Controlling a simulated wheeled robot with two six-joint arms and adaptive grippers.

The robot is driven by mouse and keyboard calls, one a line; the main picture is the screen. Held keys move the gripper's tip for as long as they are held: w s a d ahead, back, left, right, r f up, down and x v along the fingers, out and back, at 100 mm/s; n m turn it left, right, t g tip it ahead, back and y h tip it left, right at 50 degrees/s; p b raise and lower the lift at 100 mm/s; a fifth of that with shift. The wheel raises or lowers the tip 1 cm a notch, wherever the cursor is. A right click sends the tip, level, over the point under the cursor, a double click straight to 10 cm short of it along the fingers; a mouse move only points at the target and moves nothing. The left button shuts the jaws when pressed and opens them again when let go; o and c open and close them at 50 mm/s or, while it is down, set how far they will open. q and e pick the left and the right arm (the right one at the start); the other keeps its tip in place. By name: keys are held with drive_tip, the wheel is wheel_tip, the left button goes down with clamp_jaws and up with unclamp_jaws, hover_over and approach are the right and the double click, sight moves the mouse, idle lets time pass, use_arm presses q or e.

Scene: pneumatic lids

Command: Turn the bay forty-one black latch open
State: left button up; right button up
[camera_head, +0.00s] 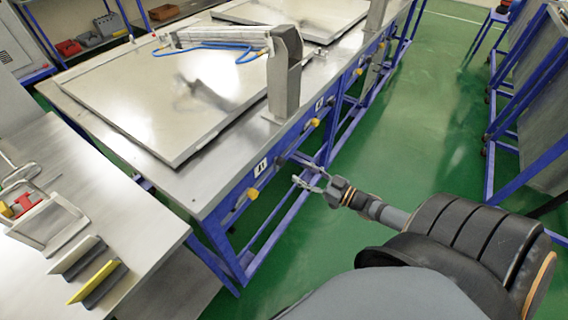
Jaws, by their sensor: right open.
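The bay forty-one label (261,167) is a white plate on the front edge of the blue-framed metal bench (190,195). A yellow knob (252,193) sits just below it. A small dark part, probably the black latch (281,161), is on the same edge just right of the label; it is too small to tell how it is turned. My right gripper (296,169) reaches in from the lower right. Its fingers are spread and empty, pointing at this edge close to the dark part. I cannot tell whether they touch. My left gripper is out of view.
A flat metal lid (150,110) lies on the bench, with a grey upright post (284,75) at its right corner. More yellow knobs sit further along the edge. A side table (120,200) stands at left. Green floor (420,110) is clear at right, before blue racks (510,130).

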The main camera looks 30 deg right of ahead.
sight(284, 163)
drive_tip(key=b+x, duration=0.1)
drive_tip(key=x, duration=0.7)
drive_tip(key=shift+d+f, duration=0.1)
drive_tip(key=shift+d, duration=0.1)
drive_tip(key=shift+c, duration=0.2)
clamp_jaws()
